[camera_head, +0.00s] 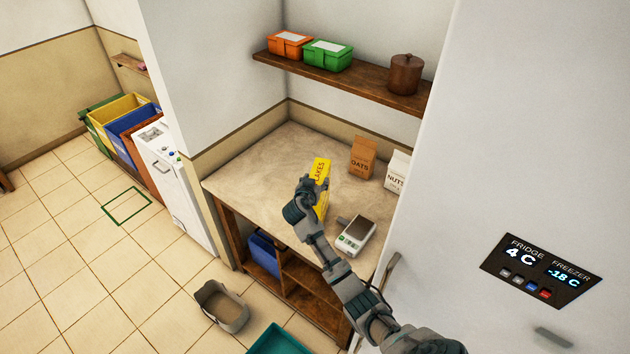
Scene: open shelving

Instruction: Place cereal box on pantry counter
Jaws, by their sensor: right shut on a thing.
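The yellow cereal box (319,171), with letters ending in "LAKES" on it, is upright at the pantry counter (262,160). My right gripper (311,186) is shut on it from the near left side and hides part of its front. I cannot tell whether the bottom of the box touches the counter. The counter top is beige and stands in a corner between two walls. My left gripper is not in view.
A brown oats box (362,157), a white nuts box (397,171) and a scale (355,236) stand on the counter to the right. A wooden shelf (374,77) hangs above. The fridge (520,150) bounds the right. The counter's left part is clear.

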